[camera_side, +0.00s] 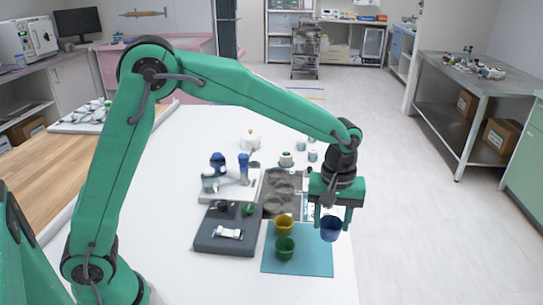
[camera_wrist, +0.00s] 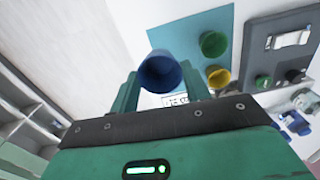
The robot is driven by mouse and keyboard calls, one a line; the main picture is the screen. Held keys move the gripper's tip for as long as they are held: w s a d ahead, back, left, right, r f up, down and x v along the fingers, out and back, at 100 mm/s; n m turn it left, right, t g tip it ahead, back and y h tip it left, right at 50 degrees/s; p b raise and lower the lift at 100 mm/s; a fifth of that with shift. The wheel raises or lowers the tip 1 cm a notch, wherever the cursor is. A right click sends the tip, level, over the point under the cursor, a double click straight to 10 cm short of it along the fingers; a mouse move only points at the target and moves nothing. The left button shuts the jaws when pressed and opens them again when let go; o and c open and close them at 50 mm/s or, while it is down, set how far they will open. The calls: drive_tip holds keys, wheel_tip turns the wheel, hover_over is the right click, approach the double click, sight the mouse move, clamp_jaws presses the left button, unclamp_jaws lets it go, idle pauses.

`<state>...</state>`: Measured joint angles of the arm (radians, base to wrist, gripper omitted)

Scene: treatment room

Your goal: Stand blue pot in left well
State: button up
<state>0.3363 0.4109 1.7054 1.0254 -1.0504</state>
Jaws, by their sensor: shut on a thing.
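The blue pot (camera_side: 331,229) hangs between the fingers of my gripper (camera_side: 332,216), which is shut on it. In the wrist view the blue pot (camera_wrist: 160,72) shows its open mouth between the two fingers of my gripper (camera_wrist: 159,85). In the side view it appears over the right edge of the blue mat (camera_side: 312,264); its height above the mat is hard to tell. A grey tray with round wells (camera_side: 266,190) lies behind the mat, left of my gripper. My arm and gripper may hide part of its right side.
A yellow pot (camera_side: 284,226) and a green pot (camera_side: 285,248) stand on the mat. A dark grey block with a white part (camera_side: 226,243) lies left of the mat. A light stand with blue-topped items (camera_side: 222,190) is behind it. Small white jars stand farther back.

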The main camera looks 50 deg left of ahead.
idle(0.5)
drive_tip(key=w+a+f+n, duration=0.1)
drive_tip(key=w+a+n, duration=0.1)
drive_tip(key=a, duration=1.1)
drive_tip(key=w+a+f+n, duration=0.2)
drive_tip(key=a, duration=1.1)
drive_tip(key=shift+w+f+n, duration=0.15)
drive_tip(key=shift+f+n, duration=0.1)
drive_tip(key=shift+n, duration=0.05)
drive_tip(key=shift+f, duration=0.15)
drive_tip(key=shift+f, duration=2.75)
drive_tip(key=shift+f, duration=0.5)
drive_tip(key=o, duration=0.7)
drive_tip(key=shift+c, duration=0.2)
drive_tip(key=shift+r, duration=0.15)
